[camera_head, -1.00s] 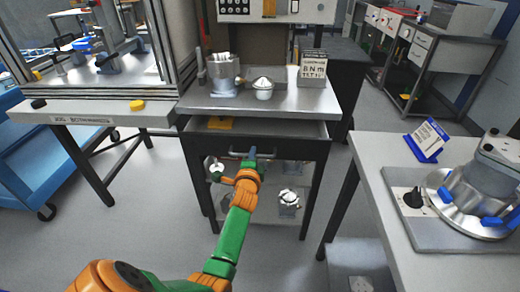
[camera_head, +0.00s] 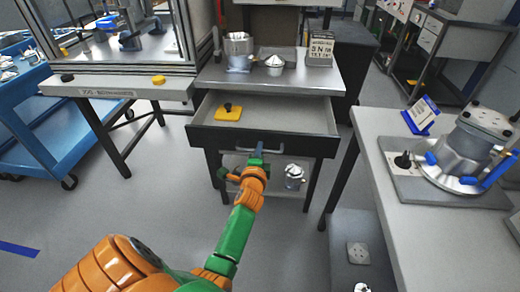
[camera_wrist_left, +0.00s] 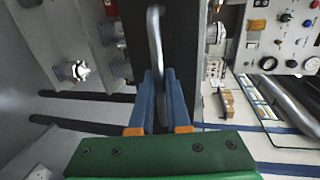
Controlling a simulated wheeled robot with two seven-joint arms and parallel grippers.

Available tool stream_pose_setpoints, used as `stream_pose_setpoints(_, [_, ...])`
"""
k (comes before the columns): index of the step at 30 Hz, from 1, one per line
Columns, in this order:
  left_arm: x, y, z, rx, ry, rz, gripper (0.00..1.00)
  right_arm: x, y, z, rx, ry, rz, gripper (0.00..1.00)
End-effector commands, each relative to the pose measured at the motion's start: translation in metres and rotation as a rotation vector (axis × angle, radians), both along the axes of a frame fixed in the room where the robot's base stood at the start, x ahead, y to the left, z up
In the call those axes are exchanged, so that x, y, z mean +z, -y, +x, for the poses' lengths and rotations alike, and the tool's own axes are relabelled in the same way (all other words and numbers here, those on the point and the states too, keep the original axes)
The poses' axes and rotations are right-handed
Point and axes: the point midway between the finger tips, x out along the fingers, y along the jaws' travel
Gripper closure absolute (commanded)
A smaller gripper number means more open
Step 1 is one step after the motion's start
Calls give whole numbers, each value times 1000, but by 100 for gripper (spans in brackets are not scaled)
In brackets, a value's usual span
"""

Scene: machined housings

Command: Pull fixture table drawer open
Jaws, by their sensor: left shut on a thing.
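The fixture table (camera_head: 320,75) stands ahead with its drawer (camera_head: 285,108) pulled well out toward me. The open drawer shows a yellow block with a black knob (camera_head: 229,113) in its left part; the rest of its floor looks bare. My left gripper (camera_head: 259,150) is at the middle of the dark drawer front, shut on the bar handle (camera_head: 280,151). In the left wrist view the blue fingers (camera_wrist_left: 160,100) close around the metal handle (camera_wrist_left: 155,35). My right gripper is not in view.
A bench with a machined housing (camera_head: 465,145) is on the right. A blue cart (camera_head: 40,130) is at left. Floor in front of the drawer is clear apart from my arm.

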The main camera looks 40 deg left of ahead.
Motion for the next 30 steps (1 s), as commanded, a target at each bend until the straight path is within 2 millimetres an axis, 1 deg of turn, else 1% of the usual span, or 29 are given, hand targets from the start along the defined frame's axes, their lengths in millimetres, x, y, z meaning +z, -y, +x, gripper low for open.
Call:
stream_pose_setpoints(6, [0,0,0,1,0,2,100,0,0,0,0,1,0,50])
stream_pose_setpoints(7, [0,0,0,1,0,2,83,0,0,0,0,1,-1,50])
stream_pose_setpoints(10, [0,0,0,1,0,2,56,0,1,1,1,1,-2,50])
stream_pose_setpoints(18, [0,0,0,0,-1,1,55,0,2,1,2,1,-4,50])
stream_pose_setpoints(20, [1,2,-4,0,-1,1,55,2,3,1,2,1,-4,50])
stream_pose_setpoints(27, [11,27,-45,0,-2,-1,55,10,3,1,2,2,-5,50])
stream_pose_setpoints(30, [13,33,-56,1,-1,0,55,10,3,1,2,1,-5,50])
